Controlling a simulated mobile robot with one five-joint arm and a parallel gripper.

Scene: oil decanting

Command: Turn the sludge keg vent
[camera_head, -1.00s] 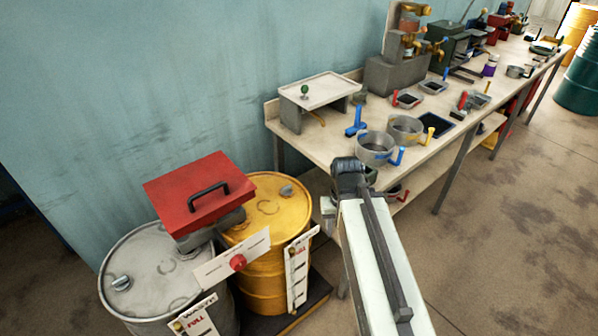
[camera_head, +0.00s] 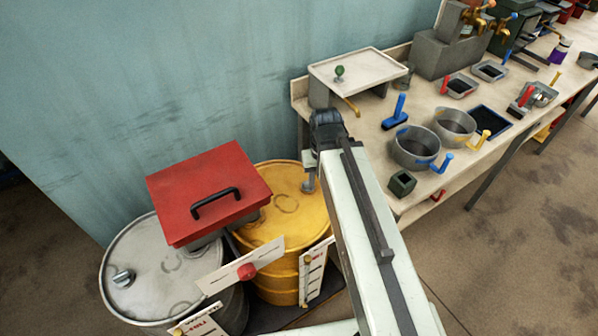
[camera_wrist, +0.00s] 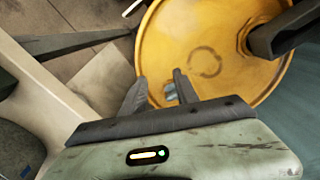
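Two drums stand side by side at lower left: a grey one (camera_head: 140,262) with a silver cap (camera_head: 123,278), and a yellow one (camera_head: 290,222). No readable label names either as the sludge keg. In the wrist view, the yellow drum's top (camera_wrist: 165,45) fills much of the upper part, with a small grey vent piece (camera_wrist: 171,92) on it. My gripper (camera_wrist: 158,77) is over the yellow lid with its two dark fingers apart. The vent piece shows between them, nearer the right finger. I cannot tell whether they touch it. In the head view, my arm partly covers this spot.
A red-lidded box (camera_head: 208,192) with a black handle sits above the drums, close to my gripper. A white panel with a red knob (camera_head: 246,271) stands in front. A workbench (camera_head: 375,140) with pots and trays runs along the wall at right.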

